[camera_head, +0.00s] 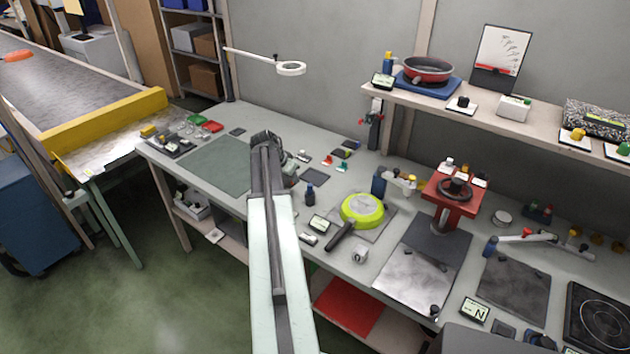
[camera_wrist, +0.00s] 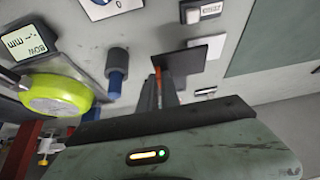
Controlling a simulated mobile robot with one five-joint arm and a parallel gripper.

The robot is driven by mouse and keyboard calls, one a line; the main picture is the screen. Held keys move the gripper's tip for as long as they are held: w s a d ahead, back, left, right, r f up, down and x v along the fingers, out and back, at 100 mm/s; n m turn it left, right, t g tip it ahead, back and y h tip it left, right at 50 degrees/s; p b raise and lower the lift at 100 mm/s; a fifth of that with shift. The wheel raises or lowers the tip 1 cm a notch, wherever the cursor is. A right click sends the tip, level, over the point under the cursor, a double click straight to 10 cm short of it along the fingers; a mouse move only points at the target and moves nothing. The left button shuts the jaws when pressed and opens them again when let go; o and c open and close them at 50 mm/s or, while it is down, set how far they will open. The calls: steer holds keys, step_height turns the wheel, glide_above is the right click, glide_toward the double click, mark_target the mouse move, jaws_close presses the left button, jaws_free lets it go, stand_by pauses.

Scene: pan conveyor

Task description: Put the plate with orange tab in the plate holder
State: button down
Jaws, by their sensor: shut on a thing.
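In the wrist view, my gripper (camera_wrist: 160,88) is shut on a narrow orange tab (camera_wrist: 157,74) between its dark fingers. A dark flat plate (camera_wrist: 186,62) lies just beyond the tab and appears joined to it, so I take it as the plate with orange tab. Whether the plate touches the table is unclear. In the head view, my gripper (camera_head: 266,142) is over the workbench, beside the green mat; my arm hides its fingers and the plate. I cannot pick out the plate holder with certainty in either view.
A green mat (camera_head: 215,165) lies left of my gripper. A red stand (camera_head: 453,195) is farther right. A shelf (camera_head: 480,113) with a red pan (camera_head: 428,68) overhangs the back.

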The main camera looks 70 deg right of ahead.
steer(key=s+d, duration=0.2)
steer(key=d, duration=0.1)
steer(key=s+d, duration=0.1)
steer(key=d, duration=0.3)
steer(key=s+d+f+b, duration=0.1)
steer(key=s+d, duration=0.1)
steer(key=d, duration=0.2)
steer(key=shift+s+f, duration=0.1)
steer(key=shift+s, duration=0.2)
steer(key=shift+s+d+f, duration=0.2)
steer(key=shift+s+d, duration=0.05)
steer(key=shift+d, duration=0.35)
step_height(320, 180, down, 4)
steer(key=b, duration=0.4)
steer(key=shift+a+r, duration=0.15)
steer(key=shift+r, duration=0.25)
steer(key=shift+f, duration=0.15)
steer(key=c, duration=1.6)
jaws_free()
